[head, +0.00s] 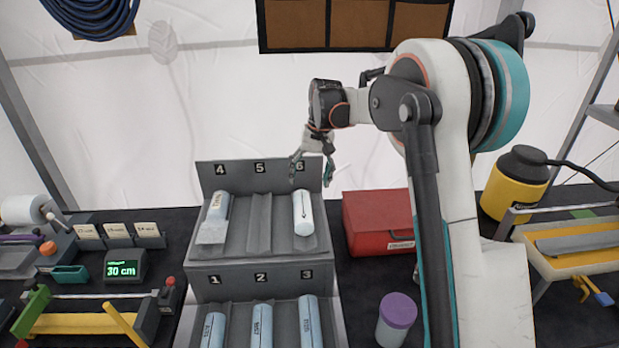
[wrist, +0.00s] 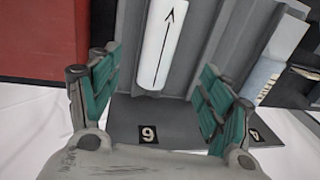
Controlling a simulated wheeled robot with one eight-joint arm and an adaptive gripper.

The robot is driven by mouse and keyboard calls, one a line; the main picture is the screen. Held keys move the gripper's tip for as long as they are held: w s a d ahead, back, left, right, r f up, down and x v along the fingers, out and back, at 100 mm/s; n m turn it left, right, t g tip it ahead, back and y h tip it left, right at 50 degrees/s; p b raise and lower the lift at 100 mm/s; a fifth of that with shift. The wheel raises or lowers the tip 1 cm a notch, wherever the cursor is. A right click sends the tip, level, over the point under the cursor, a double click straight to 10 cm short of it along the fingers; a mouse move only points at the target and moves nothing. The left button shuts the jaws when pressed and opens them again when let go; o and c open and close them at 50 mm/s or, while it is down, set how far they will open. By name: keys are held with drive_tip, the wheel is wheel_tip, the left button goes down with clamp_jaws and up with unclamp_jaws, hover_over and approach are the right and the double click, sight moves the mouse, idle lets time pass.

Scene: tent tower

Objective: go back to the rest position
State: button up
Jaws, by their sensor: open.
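My gripper (head: 313,170) is open and empty. It hangs at the back edge of the grey rack (head: 260,268), above slot 6. In the wrist view my gripper (wrist: 160,95) shows its two green-padded fingers spread apart. A white roll with a black arrow (head: 303,212) lies in slot 6; it also shows in the wrist view (wrist: 163,40), beyond the fingertips and not held. The number 6 label (wrist: 149,134) is between the fingers in that view. Slot 5 is empty. A pale roll (head: 217,212) lies in slot 4.
Slots 1, 2 and 3 hold pale blue rolls (head: 262,325). A red box (head: 378,223) stands right of the rack. A purple-lidded jar (head: 396,318) stands in front of it. A yellow canister (head: 515,184) is at the right. A 30 cm display (head: 122,269) is at the left.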

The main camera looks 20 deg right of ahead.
drive_tip(key=s+a+r+t+b, duration=0.1)
drive_tip(key=s+r, duration=0.2)
drive_tip(key=s, duration=0.3)
drive_tip(key=s+r+t+h+b, duration=0.1)
drive_tip(key=s+r, duration=0.1)
drive_tip(key=s, duration=0.4)
drive_tip(key=s+a+r+t+b, duration=0.1)
drive_tip(key=s+r, duration=0.2)
drive_tip(key=s, duration=0.3)
drive_tip(key=s+f+n+t+b, duration=0.1)
drive_tip(key=s+f, duration=0.3)
drive_tip(key=s, duration=0.5)
drive_tip(key=s+f+n+t+b, duration=0.1)
drive_tip(key=s+f+t+b, duration=0.1)
drive_tip(key=s, duration=0.8)
wheel_tip(320, 180, down, 3)
drive_tip(key=shift+s+r+t+h+b, duration=0.1)
drive_tip(key=shift+s+t+h+b, duration=0.2)
drive_tip(key=shift+t+h+b, duration=0.15)
